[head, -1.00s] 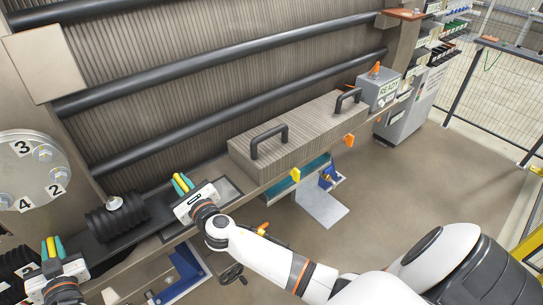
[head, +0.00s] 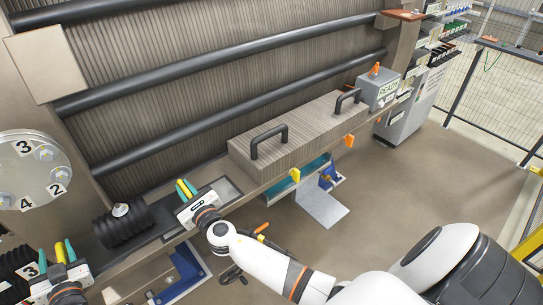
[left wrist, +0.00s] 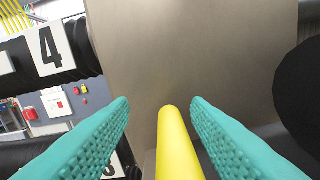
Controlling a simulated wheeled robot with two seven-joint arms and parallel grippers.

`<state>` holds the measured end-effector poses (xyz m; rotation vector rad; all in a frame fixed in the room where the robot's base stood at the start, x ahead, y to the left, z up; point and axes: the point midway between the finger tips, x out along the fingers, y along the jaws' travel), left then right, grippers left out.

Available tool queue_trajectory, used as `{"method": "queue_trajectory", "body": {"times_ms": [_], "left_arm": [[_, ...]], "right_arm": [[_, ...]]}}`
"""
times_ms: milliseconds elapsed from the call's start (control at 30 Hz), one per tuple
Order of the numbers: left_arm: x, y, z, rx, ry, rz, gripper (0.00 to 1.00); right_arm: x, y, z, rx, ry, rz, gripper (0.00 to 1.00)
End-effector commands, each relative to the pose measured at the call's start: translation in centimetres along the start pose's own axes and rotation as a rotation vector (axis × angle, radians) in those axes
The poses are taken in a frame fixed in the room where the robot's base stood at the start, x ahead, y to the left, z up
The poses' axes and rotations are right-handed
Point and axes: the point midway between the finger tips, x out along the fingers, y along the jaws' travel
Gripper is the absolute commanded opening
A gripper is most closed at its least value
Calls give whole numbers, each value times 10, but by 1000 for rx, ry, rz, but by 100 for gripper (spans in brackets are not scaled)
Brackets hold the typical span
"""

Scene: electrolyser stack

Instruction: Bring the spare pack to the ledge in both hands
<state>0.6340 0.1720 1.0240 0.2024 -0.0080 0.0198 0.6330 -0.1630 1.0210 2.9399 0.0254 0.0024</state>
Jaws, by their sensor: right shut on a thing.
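A long grey ribbed block with two black handles, which looks like the spare pack (head: 300,133), lies along the ledge (head: 262,192) in the middle of the head view. My right gripper (head: 186,189) is left of the block, apart from it, its teal fingers close around a yellow bar. My left gripper (head: 59,252) is at the lower left, its teal fingers spread. A yellow bar (left wrist: 175,145) stands between them with gaps on both sides in the left wrist view. What holds its lower end is hidden.
A black ribbed cylinder (head: 122,226) with a silver top lies between the grippers. A numbered round plate (head: 38,170) is at the left. A box marked READY (head: 381,92) stands beyond the block. Black rails cross the wall behind.

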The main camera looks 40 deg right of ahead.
Motion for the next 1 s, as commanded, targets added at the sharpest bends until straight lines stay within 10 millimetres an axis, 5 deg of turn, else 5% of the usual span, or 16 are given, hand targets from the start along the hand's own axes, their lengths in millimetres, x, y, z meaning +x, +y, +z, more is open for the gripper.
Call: {"method": "queue_trajectory", "body": {"times_ms": [167, 200, 333, 1000], "left_arm": [[-1, -2, -2, -4, 6, -3, 43], [-3, -3, -11, -4, 24, -3, 43], [-3, -4, -10, -5, 20, -4, 43], [-4, -4, -6, -6, 12, -5, 43]], "right_arm": [[1, 0, -6, 1, 11, 0, 0], [-1, -2, 2, 0, -2, -3, 23], [-1, -2, 2, 2, -2, -4, 43], [-1, -3, 0, 4, 0, -6, 43]]}}
